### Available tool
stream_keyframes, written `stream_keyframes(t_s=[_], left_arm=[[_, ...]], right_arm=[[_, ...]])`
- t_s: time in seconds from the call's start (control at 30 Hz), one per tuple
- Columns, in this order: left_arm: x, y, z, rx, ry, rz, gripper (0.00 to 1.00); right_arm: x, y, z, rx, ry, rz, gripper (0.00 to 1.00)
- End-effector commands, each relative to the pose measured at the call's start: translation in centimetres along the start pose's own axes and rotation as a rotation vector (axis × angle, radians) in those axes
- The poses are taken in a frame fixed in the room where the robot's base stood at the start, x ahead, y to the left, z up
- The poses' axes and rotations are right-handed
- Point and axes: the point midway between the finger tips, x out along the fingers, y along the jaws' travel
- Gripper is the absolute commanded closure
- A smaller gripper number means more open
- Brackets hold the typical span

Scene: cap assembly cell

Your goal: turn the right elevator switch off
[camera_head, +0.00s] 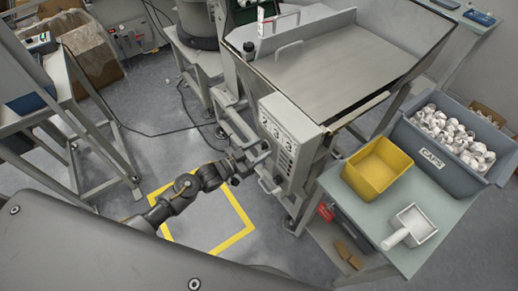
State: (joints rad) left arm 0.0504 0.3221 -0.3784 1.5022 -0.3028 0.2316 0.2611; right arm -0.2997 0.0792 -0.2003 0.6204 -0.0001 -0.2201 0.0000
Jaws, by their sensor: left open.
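A light grey control box (282,143) is fixed to the front of the steel hopper. Small dials and dark controls show on its face. They are too small for me to tell which one is the right elevator switch or how it is set. My left gripper (256,156) is open and empty, close to the left side of the control box. I cannot tell whether its fingertips touch the box. My right gripper is not in view.
The steel hopper (335,75) stands behind the box. To the right, a table (357,213) carries a yellow bin (378,168), a white scoop (412,228) and a grey caps bin (448,175). Yellow floor tape (238,238) marks clear floor below my left arm.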

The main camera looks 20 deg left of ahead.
Motion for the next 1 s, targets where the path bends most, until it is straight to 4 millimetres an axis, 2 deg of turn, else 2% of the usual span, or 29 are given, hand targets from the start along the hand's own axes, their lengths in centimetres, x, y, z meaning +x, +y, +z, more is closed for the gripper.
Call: stream_keyframes(t_s=[0.07, 0.4, 0.67, 1.0], left_arm=[[0.0, 0.0, 0.0, 0.000, 0.000, 0.000, 0.52], [0.0, 0.0, 0.0, 0.000, 0.000, 0.000, 0.95], [0.0, 0.0, -0.1, -0.027, 0.000, 0.000, 0.96], [0.0, 0.1, -0.2, -0.235, -0.001, -0.001, 0.96]], right_arm=[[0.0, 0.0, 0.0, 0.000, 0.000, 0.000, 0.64], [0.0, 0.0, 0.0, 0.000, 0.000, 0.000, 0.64], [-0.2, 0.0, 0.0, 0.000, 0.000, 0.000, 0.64], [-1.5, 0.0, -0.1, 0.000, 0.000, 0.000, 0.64]])
